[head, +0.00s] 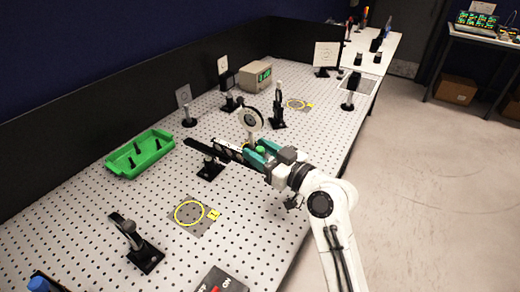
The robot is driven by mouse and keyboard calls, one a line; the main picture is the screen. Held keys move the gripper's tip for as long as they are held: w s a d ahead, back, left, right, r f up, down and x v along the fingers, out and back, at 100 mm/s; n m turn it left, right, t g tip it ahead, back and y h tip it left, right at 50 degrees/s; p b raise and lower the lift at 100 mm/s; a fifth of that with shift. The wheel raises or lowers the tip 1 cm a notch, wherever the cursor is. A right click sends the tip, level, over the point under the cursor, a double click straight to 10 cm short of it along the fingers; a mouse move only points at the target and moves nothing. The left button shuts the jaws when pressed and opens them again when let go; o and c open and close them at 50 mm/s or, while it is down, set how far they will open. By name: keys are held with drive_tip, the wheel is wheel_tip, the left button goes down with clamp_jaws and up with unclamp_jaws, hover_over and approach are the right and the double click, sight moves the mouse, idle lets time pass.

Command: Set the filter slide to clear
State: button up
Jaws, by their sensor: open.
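The filter slide (199,147) is a long dark bar on a short black post, near the middle of the breadboard table in the head view. Paler window-like patches show toward its right end. My gripper (256,156), with teal fingers, is open at the right end of the slide. The fingers overlap that end in the picture, and I cannot tell whether they touch it. My gripper and wrist hide part of the right end. Which window stands in the beam line is too small to tell, and no label on the slide is readable.
A round white-rimmed mount (250,118) stands close behind my gripper, with a black post mount (278,108) beside it. A green tray (140,153) is at the left. A black post mount (137,246) stands at the front left. The perforated table (262,222) has free room in front.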

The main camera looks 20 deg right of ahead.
clamp_jaws()
idle(0.4)
